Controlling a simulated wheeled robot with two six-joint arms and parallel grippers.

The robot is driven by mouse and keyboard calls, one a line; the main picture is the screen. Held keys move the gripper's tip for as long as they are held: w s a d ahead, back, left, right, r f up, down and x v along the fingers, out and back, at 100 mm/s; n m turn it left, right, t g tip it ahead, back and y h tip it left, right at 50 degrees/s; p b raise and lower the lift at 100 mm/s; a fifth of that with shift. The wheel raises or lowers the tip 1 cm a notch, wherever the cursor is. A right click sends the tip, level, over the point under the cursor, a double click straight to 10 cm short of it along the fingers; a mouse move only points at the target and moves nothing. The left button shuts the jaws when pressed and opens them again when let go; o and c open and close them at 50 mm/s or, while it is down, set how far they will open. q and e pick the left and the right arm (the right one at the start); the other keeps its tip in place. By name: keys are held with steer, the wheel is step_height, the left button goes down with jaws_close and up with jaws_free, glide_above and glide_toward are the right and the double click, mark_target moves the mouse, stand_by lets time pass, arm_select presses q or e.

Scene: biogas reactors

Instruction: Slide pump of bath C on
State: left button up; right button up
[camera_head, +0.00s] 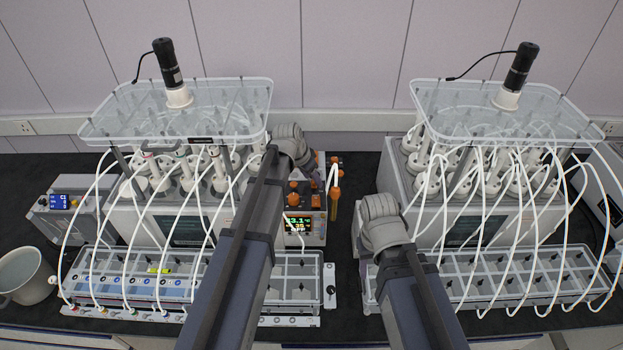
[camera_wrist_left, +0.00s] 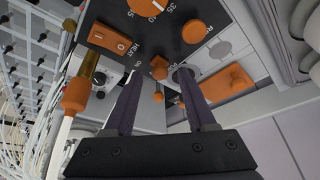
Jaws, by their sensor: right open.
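A bath control unit (camera_head: 297,226) with a lit display and orange controls stands between the two reactor sets; I cannot read a bath letter on it. In the left wrist view its tilted panel (camera_wrist_left: 190,30) shows an orange HEAT switch (camera_wrist_left: 109,39), an orange dial (camera_wrist_left: 150,8), a small orange knob (camera_wrist_left: 159,68) and an orange bar-shaped control (camera_wrist_left: 228,83). My left gripper (camera_wrist_left: 160,76) is open, its fingertips close to the panel around the small knob, with gaps on both sides. I cannot tell which control is the pump slider. My right gripper's fingers are hidden behind its arm.
Reactor sets with clear lids stand at left (camera_head: 180,105) and right (camera_head: 505,110), with white tubes looping to front trays (camera_head: 325,290).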

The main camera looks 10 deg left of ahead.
arm_select(q)
jaws_close()
stand_by(1.2)
